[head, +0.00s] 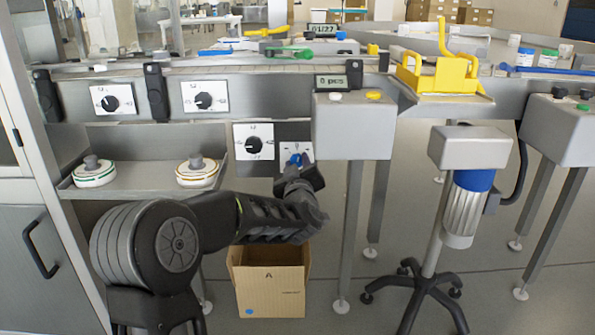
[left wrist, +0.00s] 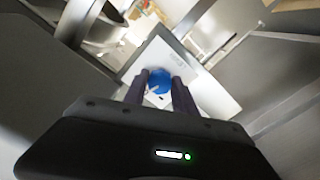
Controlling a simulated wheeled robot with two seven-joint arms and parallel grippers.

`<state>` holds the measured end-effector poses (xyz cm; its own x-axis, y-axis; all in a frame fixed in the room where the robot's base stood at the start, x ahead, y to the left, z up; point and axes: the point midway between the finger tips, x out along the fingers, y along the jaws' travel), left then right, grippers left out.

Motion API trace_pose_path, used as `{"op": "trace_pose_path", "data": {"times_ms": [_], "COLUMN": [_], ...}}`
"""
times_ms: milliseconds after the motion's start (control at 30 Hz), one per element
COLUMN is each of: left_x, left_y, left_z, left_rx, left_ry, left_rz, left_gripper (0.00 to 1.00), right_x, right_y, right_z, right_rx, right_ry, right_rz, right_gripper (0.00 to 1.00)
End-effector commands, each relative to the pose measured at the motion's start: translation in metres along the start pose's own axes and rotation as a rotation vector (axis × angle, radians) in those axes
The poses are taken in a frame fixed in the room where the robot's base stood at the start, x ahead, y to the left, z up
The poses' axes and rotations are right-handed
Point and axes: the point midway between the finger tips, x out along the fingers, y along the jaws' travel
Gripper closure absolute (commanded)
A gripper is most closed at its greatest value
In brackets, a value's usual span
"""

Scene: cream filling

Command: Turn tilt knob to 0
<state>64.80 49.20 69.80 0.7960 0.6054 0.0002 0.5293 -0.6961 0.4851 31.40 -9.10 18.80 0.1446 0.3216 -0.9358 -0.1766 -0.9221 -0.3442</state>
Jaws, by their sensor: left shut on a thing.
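A blue knob (head: 295,159) sits on a white dial plate (head: 283,153) on the machine's front, left of the grey control box. My left gripper (head: 299,166) reaches up to it and partly covers the plate. In the left wrist view the blue knob (left wrist: 159,79) lies between the two fingers of my left gripper (left wrist: 160,90), which is shut on it. The white plate (left wrist: 215,100) shows around it, tilted in the picture. Its scale and the knob's setting cannot be read. My right gripper is not in view.
Black knobs on white plates sit close by: one just left (head: 254,146), others higher up (head: 204,101) (head: 112,102). The grey control box (head: 352,135) with a white and a yellow button stands directly right. A cardboard box (head: 270,285) stands on the floor below my arm.

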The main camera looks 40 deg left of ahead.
Motion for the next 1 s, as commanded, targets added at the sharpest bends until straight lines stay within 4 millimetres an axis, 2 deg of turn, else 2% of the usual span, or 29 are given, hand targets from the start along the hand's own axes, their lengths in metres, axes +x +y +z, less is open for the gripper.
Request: {"op": "trace_pose_path", "data": {"times_ms": [100, 400, 867, 900, 1000], "left_x": [-0.0001, -0.0001, -0.0001, -0.0001, -0.0001], "left_y": [-0.0008, -0.0001, 0.0003, 0.0003, 0.0003], "left_z": [0.0021, 0.0011, 0.0005, 0.0005, 0.0004], "left_rx": [-0.081, -0.209, -0.227, -0.227, -0.227], "left_ry": [0.000, -0.001, -0.002, -0.002, -0.002], "left_rz": [0.001, 0.000, 0.000, 0.000, 0.000], "left_gripper": [1.00, 1.00, 1.00, 0.65, 0.57], "right_x": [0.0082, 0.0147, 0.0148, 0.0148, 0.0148], "right_y": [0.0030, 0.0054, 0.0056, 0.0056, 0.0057], "right_z": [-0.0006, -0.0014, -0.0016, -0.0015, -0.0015], "right_rx": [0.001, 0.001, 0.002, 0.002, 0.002], "right_ry": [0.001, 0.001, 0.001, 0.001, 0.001], "right_rz": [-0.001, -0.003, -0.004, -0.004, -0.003], "right_gripper": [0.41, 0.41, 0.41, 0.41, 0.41]}}
